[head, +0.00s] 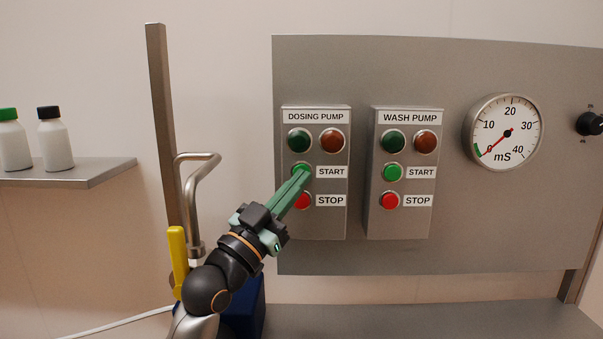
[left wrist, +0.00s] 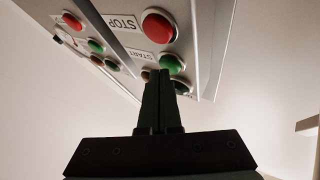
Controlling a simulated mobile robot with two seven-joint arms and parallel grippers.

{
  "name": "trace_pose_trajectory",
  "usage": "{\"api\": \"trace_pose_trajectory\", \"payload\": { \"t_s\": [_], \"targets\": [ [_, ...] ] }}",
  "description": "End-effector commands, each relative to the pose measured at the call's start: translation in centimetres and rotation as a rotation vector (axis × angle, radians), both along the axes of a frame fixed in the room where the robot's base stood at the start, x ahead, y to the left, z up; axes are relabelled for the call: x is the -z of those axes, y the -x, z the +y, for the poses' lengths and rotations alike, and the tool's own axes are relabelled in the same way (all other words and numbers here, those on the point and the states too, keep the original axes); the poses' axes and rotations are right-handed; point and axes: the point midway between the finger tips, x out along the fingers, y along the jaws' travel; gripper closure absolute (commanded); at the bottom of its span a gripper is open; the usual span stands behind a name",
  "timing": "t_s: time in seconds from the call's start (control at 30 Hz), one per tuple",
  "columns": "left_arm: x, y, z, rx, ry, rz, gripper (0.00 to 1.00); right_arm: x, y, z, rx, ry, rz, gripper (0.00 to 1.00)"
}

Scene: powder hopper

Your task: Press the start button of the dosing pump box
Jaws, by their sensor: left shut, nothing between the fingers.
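The dosing pump box (head: 329,228) is a grey metal box on the panel, labelled DOSING PUMP. Its green start button (head: 296,169) is partly hidden by my left gripper (head: 304,171). The red stop button (head: 303,201) is below it. My left gripper is shut and empty, its green fingers pointing up and right at the start button. In the left wrist view the fingertips (left wrist: 158,74) are just beside the green start button (left wrist: 172,64). I cannot tell whether they touch it. My right gripper is not in view.
The wash pump box (head: 399,226) with similar buttons is close on the right. A round gauge (head: 503,133) reads near 0. A bent metal pipe (head: 188,190) and a yellow handle (head: 178,258) stand on the left. A shelf (head: 90,174) holds two bottles.

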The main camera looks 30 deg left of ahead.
Motion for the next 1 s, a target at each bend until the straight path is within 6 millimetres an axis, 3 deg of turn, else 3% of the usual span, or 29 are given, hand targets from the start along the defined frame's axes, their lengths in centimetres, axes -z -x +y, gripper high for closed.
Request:
{"api": "trace_pose_trajectory", "payload": {
  "t_s": [0.67, 1.0],
  "targets": [
    [0.0, -0.4, 0.2, 0.0, 0.0, 0.001, 1.0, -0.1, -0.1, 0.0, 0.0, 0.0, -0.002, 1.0],
    [0.0, 0.8, -0.5, 0.0, 0.0, 0.001, 1.0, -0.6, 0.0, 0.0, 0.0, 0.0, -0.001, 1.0]
  ]
}}
